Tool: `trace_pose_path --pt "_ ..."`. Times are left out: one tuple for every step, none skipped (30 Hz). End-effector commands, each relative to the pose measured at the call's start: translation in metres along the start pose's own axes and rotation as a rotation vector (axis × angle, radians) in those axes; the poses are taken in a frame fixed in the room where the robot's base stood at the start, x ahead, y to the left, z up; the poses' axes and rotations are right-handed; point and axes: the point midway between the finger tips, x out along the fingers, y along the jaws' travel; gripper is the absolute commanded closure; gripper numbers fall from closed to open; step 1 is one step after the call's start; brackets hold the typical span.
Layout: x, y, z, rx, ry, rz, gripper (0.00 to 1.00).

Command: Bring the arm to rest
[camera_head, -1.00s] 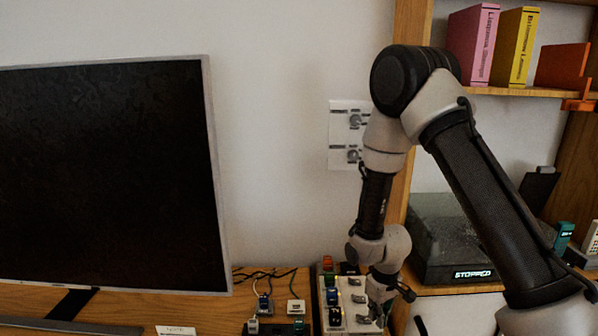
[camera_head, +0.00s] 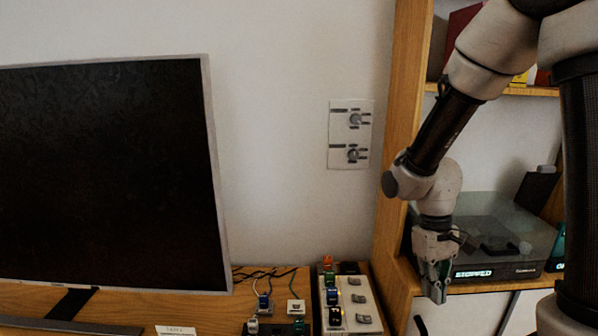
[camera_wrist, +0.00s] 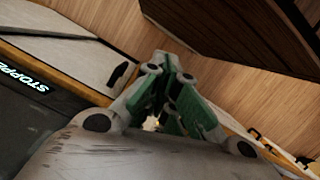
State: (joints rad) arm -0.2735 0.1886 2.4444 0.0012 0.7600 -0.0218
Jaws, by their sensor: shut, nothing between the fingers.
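My gripper (camera_head: 436,288) hangs pointing down in front of the wooden shelf unit, its green-lined fingers shut with nothing between them. In the head view it is beside the left end of the turntable-like box (camera_head: 490,271) that shows "STOPPED". My arm comes down from the upper right, bent at the wrist. In the wrist view the gripper fingers (camera_wrist: 172,98) are together, and the dark box (camera_wrist: 38,110) with its lit word is at the left. I cannot tell whether the fingers touch the shelf edge.
A power strip (camera_head: 362,290) with plugs and switches lies on the desk (camera_head: 220,305), left of my gripper. A large dark screen (camera_head: 105,170) stands on the desk at left. A wall plate (camera_head: 350,135) hangs above. The shelf's wooden upright (camera_head: 398,120) is close to my wrist.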

Motion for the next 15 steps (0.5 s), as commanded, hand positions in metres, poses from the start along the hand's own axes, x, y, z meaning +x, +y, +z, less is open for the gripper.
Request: trace_pose_path --pt "-0.021 0.005 0.013 0.025 0.038 -0.004 1.0" --pt "-0.032 0.008 0.021 0.039 0.054 -0.007 1.0" --pt "-0.045 0.012 0.033 0.058 0.078 -0.009 1.0" --pt "-0.054 0.014 0.041 0.072 0.099 -0.011 1.0" --pt "-0.064 0.017 0.049 0.087 0.121 -0.013 1.0" --pt "-0.075 0.02 0.06 0.106 0.152 -0.014 1.0" --pt "-0.083 0.022 0.069 0.12 0.177 -0.015 1.0" --pt "-0.091 0.024 0.077 0.134 0.204 -0.015 1.0" --pt "-0.101 0.027 0.088 0.152 0.243 -0.015 1.0" --pt "-0.108 0.029 0.095 0.165 0.274 -0.015 1.0" --pt "-0.114 0.031 0.102 0.178 0.307 -0.013 1.0" --pt "-0.122 0.033 0.111 0.195 0.352 -0.011 1.0" --pt "-0.128 0.035 0.117 0.206 0.387 -0.008 1.0" --pt "-0.134 0.037 0.121 0.218 0.423 -0.005 1.0" --pt "-0.141 0.038 0.128 0.232 0.466 -0.001 1.0"
